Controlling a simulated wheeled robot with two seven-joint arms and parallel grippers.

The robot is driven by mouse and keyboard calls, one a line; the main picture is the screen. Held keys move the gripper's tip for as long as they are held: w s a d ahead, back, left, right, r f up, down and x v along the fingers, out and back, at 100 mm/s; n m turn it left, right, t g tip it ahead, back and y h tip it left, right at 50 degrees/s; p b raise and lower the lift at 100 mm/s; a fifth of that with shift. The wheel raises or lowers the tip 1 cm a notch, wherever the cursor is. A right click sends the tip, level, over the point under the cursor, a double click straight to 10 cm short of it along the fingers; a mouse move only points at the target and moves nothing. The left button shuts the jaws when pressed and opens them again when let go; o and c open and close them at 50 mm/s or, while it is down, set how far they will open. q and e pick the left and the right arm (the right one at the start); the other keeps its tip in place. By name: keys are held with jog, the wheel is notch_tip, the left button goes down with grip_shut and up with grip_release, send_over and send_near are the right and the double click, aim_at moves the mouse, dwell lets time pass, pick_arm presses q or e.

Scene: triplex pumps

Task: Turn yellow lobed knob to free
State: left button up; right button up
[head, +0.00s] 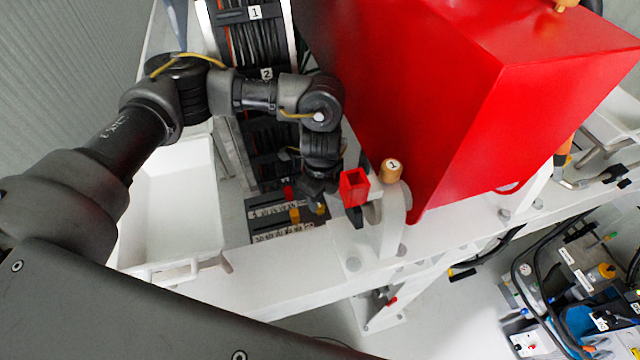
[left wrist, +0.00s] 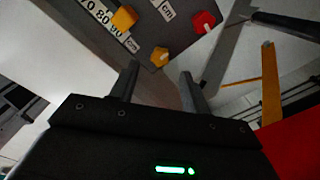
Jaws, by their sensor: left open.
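A dark grey panel (head: 262,208) with white number and "cm" labels carries two yellow knobs and a red knob (head: 288,191). In the left wrist view, one yellow knob (left wrist: 160,57) lies just beyond and between my fingertips; I cannot tell if they touch it. The other yellow knob (left wrist: 124,18) sits farther up and left, beside the labels, and the red knob (left wrist: 203,22) is up and right. I cannot clearly make out which yellow knob is lobed. My left gripper (left wrist: 160,72) is open and empty; in the head view it points down over the panel's right part.
A large red housing (head: 440,110) stands right of my left arm. A red square tube (head: 354,187) and a brass cap marked 1 (head: 391,170) are close to the gripper's right. A white tray (head: 175,210) lies left; a white beam (head: 270,287) runs in front.

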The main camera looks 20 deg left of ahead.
aim_at(321, 208)
pick_arm(q)
notch_tip(321, 208, up, 6)
jog(key=b, duration=0.1)
jog(key=shift+r, duration=0.2)
dwell(0.4)
